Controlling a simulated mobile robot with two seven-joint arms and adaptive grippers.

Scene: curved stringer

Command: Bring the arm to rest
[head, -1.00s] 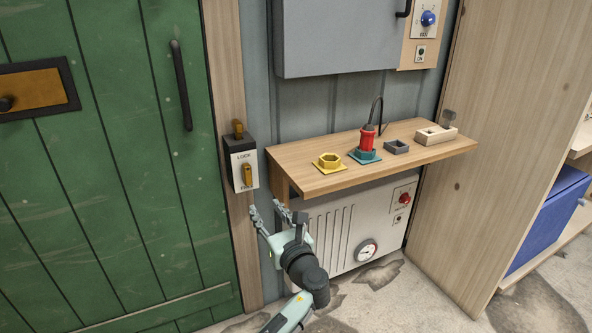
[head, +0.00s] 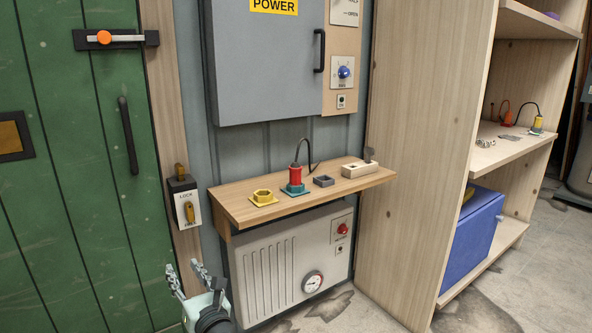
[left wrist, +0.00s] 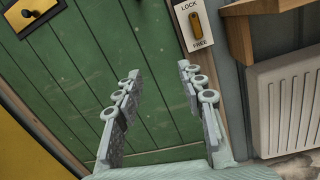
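My left gripper (head: 188,278) is at the bottom of the head view, in front of the green door's lower right edge and left of the white heater-like box. Its two fingers are spread apart. In the left wrist view the left gripper (left wrist: 160,105) is open, with nothing between its fingers and the green door behind them. My right gripper is in neither view.
A wooden shelf (head: 225,205) holds a yellow socket (head: 263,197), a red plug (head: 295,176) and a grey socket. The lock switch (head: 185,202) is left of it. A grey power cabinet (head: 262,70) hangs above. A vented box (head: 268,270) stands below. A blue bin (head: 470,235) is at right.

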